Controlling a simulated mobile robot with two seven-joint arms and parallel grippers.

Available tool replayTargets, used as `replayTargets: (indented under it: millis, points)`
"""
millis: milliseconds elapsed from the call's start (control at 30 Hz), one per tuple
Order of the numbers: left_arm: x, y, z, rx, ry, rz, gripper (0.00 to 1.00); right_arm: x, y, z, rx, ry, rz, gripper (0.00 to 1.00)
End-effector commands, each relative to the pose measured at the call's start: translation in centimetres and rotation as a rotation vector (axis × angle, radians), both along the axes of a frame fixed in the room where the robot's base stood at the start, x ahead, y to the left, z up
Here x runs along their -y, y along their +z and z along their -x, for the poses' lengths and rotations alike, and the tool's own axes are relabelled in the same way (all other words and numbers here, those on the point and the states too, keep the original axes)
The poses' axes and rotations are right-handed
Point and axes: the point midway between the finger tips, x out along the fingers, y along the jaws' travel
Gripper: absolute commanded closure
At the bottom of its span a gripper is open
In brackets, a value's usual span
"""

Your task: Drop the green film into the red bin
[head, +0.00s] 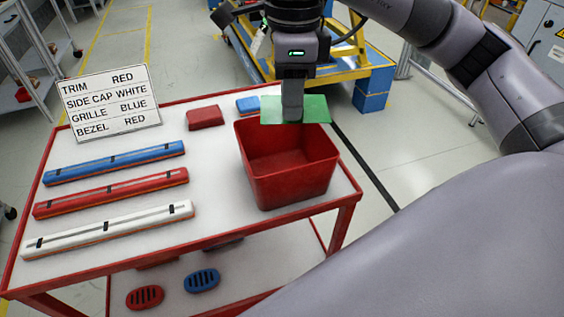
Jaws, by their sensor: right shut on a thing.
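The green film (312,109) is a thin, flat, bright green sheet in the head view. My right gripper (292,112) points down and is shut on the film near its middle. It holds the film over the far part of the red bin (290,187), at about the height of the far rim in the picture. The bin is an open box at the right end of the cart top, and its visible inside looks empty. The exact gap between film and rim is hard to tell. My left gripper is out of view.
The red-edged cart top (205,218) also holds a blue bar (115,162), a red bar (110,193), a white bar (108,230), a red block (205,117), a blue block (248,104) and a sign (112,103). Red and blue grilles (202,280) lie on the lower shelf.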

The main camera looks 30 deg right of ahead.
Motion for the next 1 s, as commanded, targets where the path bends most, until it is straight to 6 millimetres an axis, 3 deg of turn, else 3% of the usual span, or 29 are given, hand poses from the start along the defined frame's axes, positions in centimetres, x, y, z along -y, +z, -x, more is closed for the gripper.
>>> replayTargets:
  millis: [33,300,667,700,767,1000]
  points:
    - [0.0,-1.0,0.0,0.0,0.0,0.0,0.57,0.0,-1.1,0.0,-0.001,0.0,0.001,1.0]
    - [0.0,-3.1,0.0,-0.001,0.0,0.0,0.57,0.0,-4.1,0.0,0.001,0.001,0.001,1.0]
    - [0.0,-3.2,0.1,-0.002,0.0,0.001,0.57,0.0,-4.5,0.0,0.001,0.002,0.001,1.0]
    - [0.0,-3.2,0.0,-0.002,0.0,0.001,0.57,0.0,-4.5,0.0,0.001,0.002,0.001,0.71]
    - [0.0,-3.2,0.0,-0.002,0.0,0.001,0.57,0.0,-4.5,0.0,0.001,0.002,0.001,0.51]
    - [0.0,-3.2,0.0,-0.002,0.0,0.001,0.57,0.0,-4.5,0.0,0.0,0.002,0.0,0.51]
